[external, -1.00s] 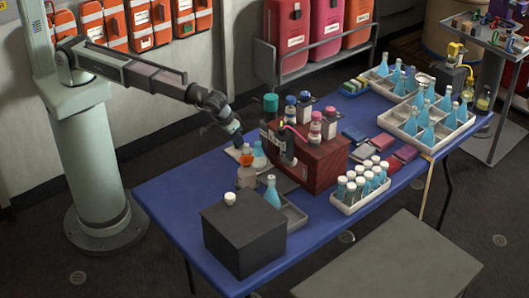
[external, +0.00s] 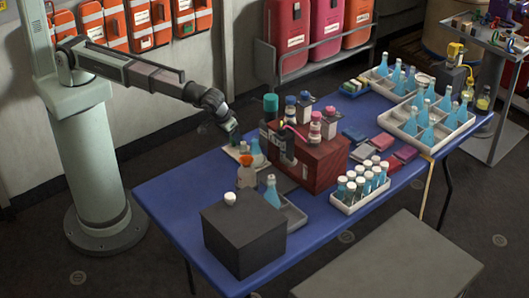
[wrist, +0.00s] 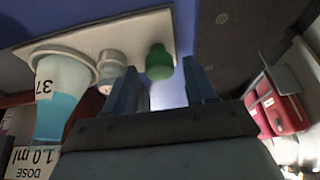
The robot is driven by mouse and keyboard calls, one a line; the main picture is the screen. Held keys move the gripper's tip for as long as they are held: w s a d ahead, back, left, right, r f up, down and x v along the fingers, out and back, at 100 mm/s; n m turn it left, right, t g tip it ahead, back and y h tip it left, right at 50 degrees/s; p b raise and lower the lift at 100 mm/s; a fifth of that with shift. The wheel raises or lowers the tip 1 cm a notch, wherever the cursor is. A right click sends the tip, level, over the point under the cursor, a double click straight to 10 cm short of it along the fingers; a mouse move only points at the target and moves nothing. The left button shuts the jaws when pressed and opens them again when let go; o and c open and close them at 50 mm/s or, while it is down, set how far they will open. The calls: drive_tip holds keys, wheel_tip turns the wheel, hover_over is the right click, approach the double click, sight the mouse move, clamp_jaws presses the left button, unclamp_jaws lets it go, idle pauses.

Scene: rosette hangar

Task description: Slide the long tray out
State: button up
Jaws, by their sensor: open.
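A long pale tray (wrist: 110,35) runs across the top left of the wrist view. In the external view, it seems to be the pale tray (external: 232,153) at the table's back left edge, partly hidden by bottles. On or by it in the wrist view are a blue-filled vessel marked 37 (wrist: 58,100), a grey-white cap (wrist: 112,68) and a green cap (wrist: 159,62). My gripper (wrist: 160,85) is open, its two fingers apart near the tray's end with the green cap. In the external view my gripper (external: 233,138) points down above the tray. Contact cannot be told.
A dark red box (external: 322,160) with bottles on top stands right of my gripper. A dark grey box (external: 243,240) and an orange-capped bottle (external: 246,175) stand nearer the front. A white crate of bottles (external: 350,207) is farther right.

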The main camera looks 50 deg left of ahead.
idle(0.4)
drive_tip(key=shift+r, duration=3.5)
